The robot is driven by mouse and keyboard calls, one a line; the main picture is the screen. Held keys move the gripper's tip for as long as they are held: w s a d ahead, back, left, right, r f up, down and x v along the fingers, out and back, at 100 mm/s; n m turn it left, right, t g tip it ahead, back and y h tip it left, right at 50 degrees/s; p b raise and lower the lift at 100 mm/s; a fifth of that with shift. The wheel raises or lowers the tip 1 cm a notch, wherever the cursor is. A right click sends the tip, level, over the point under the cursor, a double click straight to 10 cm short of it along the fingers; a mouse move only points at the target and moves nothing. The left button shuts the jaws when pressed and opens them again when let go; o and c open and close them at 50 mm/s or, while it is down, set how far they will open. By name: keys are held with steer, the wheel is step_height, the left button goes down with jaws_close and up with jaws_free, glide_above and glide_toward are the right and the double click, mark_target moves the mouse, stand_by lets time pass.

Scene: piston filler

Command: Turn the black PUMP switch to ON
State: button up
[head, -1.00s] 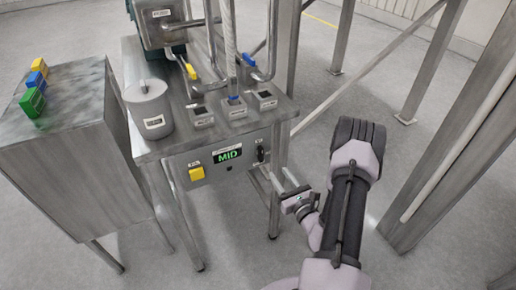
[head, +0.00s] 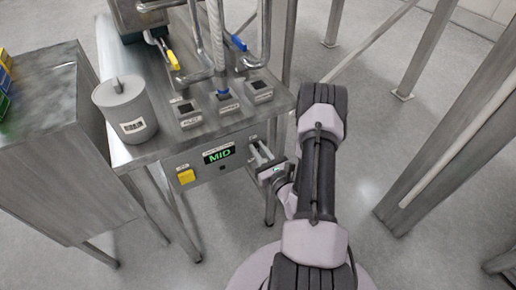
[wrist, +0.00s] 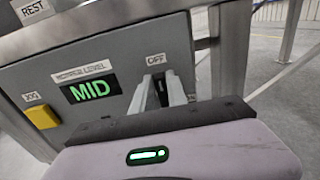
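The black PUMP switch (wrist: 162,92) is on the right of the grey control panel, under a label (wrist: 156,59) that reads OFF. In the wrist view it shows as a dark shape between the two pale fingers of my gripper (wrist: 161,80). The fingers are apart, one on each side of the switch; I cannot tell whether they touch it. In the head view my gripper (head: 257,148) reaches the panel's right end and hides the switch.
The panel (head: 204,178) also has a green MID display (head: 219,155) and a yellow button (head: 186,176). A table leg (wrist: 232,45) stands close right of the switch. A grey canister (head: 125,110) stands on the table. A cabinet (head: 50,150) is at left.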

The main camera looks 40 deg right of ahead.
jaws_close()
steer(key=shift+d, duration=0.1)
steer(key=shift+s+d+f+m+p, duration=0.1)
steer(key=shift+d+f+m+p, duration=0.3)
steer(key=shift+m, duration=2.55)
steer(key=shift+s+d+f+m+p, duration=0.15)
steer(key=shift+d+f+m, duration=0.3)
steer(key=shift+m, duration=2.45)
steer(key=shift+d+f+m+p, duration=0.3)
steer(key=shift+d+f+m, duration=0.15)
steer(key=shift+m, duration=2.5)
